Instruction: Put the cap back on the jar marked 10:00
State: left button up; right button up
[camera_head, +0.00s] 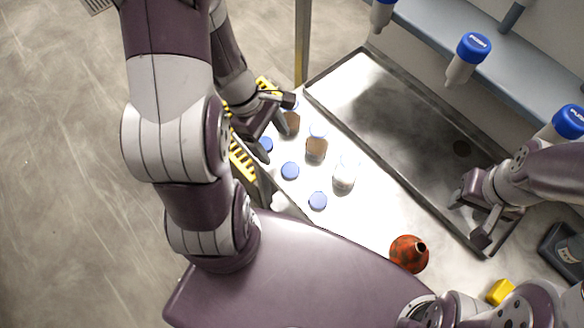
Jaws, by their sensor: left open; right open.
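Three jars stand in a slanting row on the bench: a brown-filled one (292,124) at the back left, a brown-filled one (316,148) in the middle and a pale one (344,177) at the right. No time marking is readable on any of them. Three blue caps lie in front of them: one (267,145) partly hidden by my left gripper, one (290,171) and one (317,201). My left gripper (274,138) is open beside the back-left jar and the leftmost cap. My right gripper (468,219) is open and empty over the tray's right end.
A metal tray (385,150) with a raised rim lies behind the jars. Blue-topped dispensers (466,60) hang above it. A red-brown flask (408,254) and a yellow block (500,291) stand at the front right. A yellow basket (241,160) is by the left edge.

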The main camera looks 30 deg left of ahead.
pick_arm(q)
jog(key=b, duration=0.2)
send_near(290, 169)
jog(key=x, duration=0.2)
jog(key=shift+s+d+f, duration=0.15)
jog(key=shift+s+f, duration=0.15)
jog(key=shift+d+f, duration=0.15)
jog(key=shift+d, duration=0.05)
jog(key=x, duration=0.1)
jog(key=b+x, duration=0.1)
jog(key=x, duration=0.1)
jog(key=b+x, duration=0.1)
jog(key=x, duration=0.1)
jog(key=shift+w+a+f, duration=0.1)
jog(key=shift+w+f, duration=0.1)
jog(key=shift+w, duration=0.1)
jog(key=shift+s, duration=0.1)
jog(key=c, duration=1.1)
